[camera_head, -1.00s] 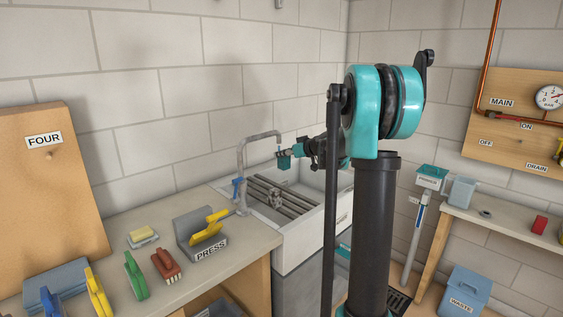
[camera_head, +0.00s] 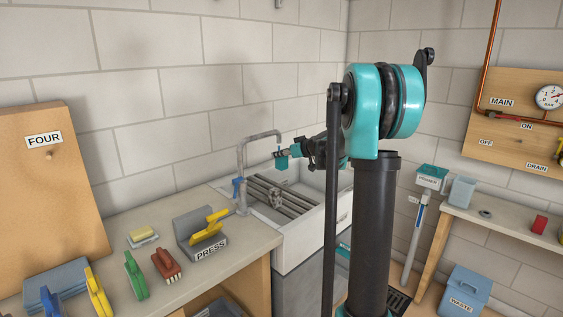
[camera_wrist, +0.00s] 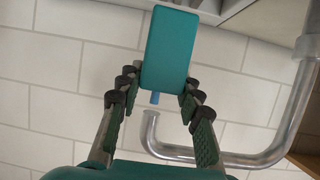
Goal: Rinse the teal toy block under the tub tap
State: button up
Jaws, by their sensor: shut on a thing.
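The teal toy block (camera_wrist: 168,48) is held between the two fingers of my gripper (camera_wrist: 158,92) in the wrist view. In the head view my gripper (camera_head: 288,154) is at the mouth of the grey tub tap (camera_head: 241,155), above the tub (camera_head: 310,232). The tap's bent spout (camera_wrist: 225,160) shows in the wrist view, its mouth close to the block. A short blue column (camera_wrist: 155,98), which looks like water, lies between spout mouth and block. The tap has a blue lever (camera_head: 237,188).
Dark bars (camera_head: 285,198) cross the tub. On the counter left of it are a press (camera_head: 207,240) with a yellow handle, a yellow sponge (camera_head: 143,233) and several coloured brushes. A blue waste bin (camera_head: 466,293) stands at right.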

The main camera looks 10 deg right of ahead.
aim_at(286, 160)
jog(key=shift+s+d, duration=0.2)
jog(key=shift+s, duration=1.75)
jog(key=shift+s+d, duration=0.15)
jog(key=shift+s, duration=1.75)
jog(key=s+r, duration=0.4)
jog(key=s, duration=0.1)
jog(key=shift+d, duration=0.25)
jog(key=shift+s, duration=0.1)
